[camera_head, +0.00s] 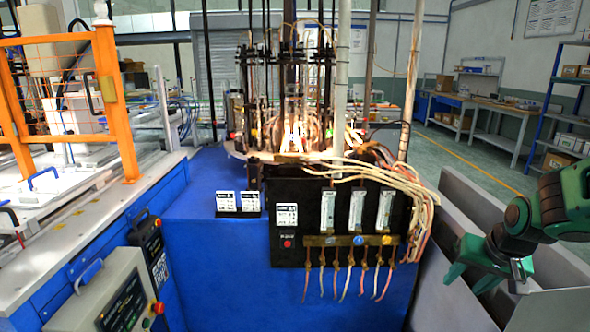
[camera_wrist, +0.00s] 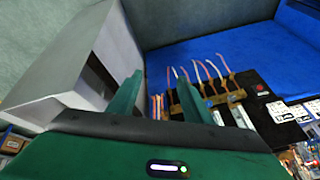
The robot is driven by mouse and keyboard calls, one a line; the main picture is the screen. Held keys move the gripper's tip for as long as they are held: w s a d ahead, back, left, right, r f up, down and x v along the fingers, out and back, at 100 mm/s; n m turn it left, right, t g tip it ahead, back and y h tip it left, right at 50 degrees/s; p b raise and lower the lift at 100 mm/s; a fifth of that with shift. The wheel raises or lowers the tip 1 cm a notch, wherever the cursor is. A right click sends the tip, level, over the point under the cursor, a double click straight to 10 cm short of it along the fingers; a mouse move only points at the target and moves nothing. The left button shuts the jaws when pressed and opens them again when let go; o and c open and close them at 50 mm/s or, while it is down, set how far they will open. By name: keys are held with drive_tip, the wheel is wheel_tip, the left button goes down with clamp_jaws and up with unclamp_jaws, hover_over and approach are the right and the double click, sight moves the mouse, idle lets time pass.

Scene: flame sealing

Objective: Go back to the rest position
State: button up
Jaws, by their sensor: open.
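My green gripper (camera_head: 474,264) is at the right of the head view, over the grey metal bin, with its fingers angled down and left. In the wrist view its two green fingers (camera_wrist: 158,98) stand apart with nothing between them. The gripper is open and empty. The flame sealing machine (camera_head: 292,130) stands on a blue base, with glowing flames in its middle. My gripper is apart from the machine, to the right of its black gauge panel (camera_head: 308,253).
The grey bin (camera_head: 452,205) stands close around my gripper; its walls are obstacles. Hoses (camera_head: 350,272) hang from the panel. An orange-framed machine (camera_head: 118,120) is at left, a control box (camera_head: 105,290) in front of it. Green floor (camera_head: 470,165) is free behind the bin.

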drive_tip(key=s+r+g, duration=0.2)
drive_tip(key=s, duration=1)
drive_tip(key=s+d+r+m+g, duration=0.1)
drive_tip(key=s+r+g, duration=0.1)
drive_tip(key=s, duration=1)
drive_tip(key=shift+m+g, duration=0.3)
drive_tip(key=shift+g, duration=0.1)
drive_tip(key=shift+w+d, duration=0.1)
drive_tip(key=shift+w, duration=0.1)
drive_tip(key=shift+w+f, duration=0.15)
drive_tip(key=shift+w, duration=0.35)
